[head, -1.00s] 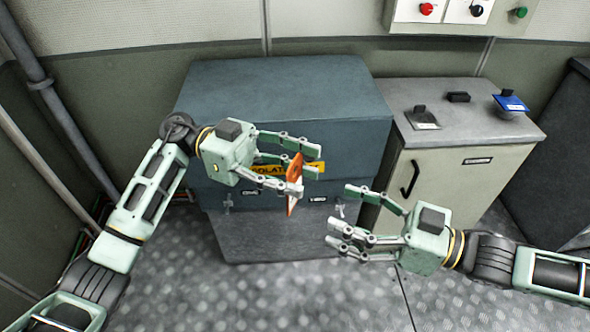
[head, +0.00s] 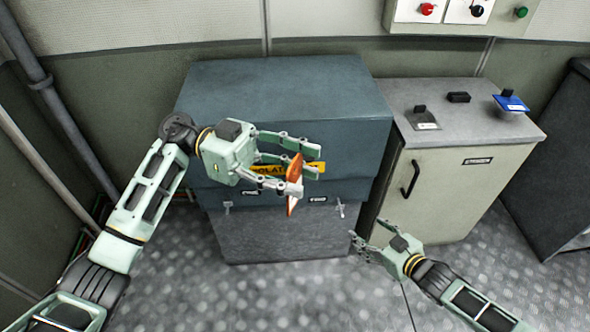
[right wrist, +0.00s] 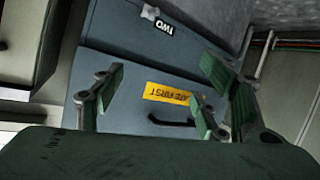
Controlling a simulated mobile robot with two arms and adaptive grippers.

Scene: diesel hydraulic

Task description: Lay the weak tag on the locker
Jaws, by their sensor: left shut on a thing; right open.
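My left gripper (head: 288,166) is shut on a thin orange tag (head: 294,184), held upright in front of the blue-grey box. Its fingers hide part of the tag, and no wording on it can be read. The locker, a pale cabinet (head: 440,185) with a black handle and a grey top, stands to the right of the box. The held tag is apart from it. My right gripper (head: 362,248) is open and empty, low in front of the box and locker. Its open fingers (right wrist: 160,85) also show in the right wrist view.
On the locker's top lie a grey plate with a black knob (head: 424,121), a small black block (head: 458,97) and a blue tag (head: 511,102). The blue-grey box (head: 290,90) has a yellow label (head: 312,167). A switch panel (head: 465,12) hangs above.

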